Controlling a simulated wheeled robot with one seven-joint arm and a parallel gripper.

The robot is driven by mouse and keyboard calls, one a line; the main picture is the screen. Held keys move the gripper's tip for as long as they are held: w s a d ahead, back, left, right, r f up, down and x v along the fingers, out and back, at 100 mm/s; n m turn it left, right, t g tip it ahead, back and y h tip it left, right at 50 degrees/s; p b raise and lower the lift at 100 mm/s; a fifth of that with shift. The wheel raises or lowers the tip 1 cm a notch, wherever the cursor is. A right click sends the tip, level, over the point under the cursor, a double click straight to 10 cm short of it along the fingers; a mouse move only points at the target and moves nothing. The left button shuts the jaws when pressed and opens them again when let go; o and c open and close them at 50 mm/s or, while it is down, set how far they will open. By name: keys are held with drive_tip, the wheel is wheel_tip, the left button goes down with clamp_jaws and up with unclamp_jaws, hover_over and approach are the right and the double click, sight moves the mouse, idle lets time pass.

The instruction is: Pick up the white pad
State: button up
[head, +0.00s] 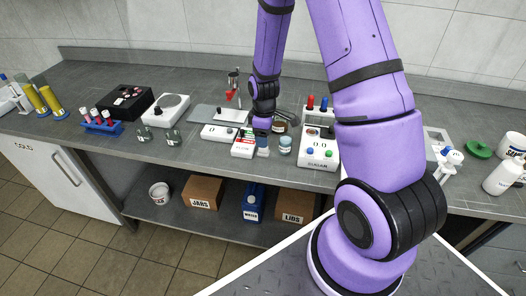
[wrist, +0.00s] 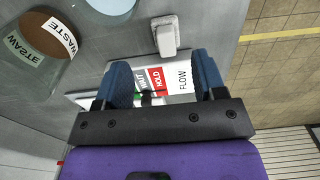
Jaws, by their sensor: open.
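A small white block with rounded edges, which looks like the white pad (wrist: 166,36), lies on the grey bench in the wrist view. In the head view a small pale piece beside the gripper (head: 263,153) appears to be the same pad. My gripper (wrist: 164,78) is open, its two blue fingers spread apart with nothing held between them. The pad lies beyond the fingertips, apart from them. The fingers partly hide that panel.
A jar labelled WASTE (wrist: 38,45) and a pale blue-lidded jar (head: 285,144) stand close to the gripper. The bench's front edge is near the pad.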

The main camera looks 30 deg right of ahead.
sight(264, 151)
drive_tip(key=f, duration=0.4)
drive_tip(key=shift+s+a, duration=0.25)
drive_tip(key=shift+s, duration=0.05)
drive_tip(key=shift+f, duration=0.6)
drive_tip(key=c, duration=1)
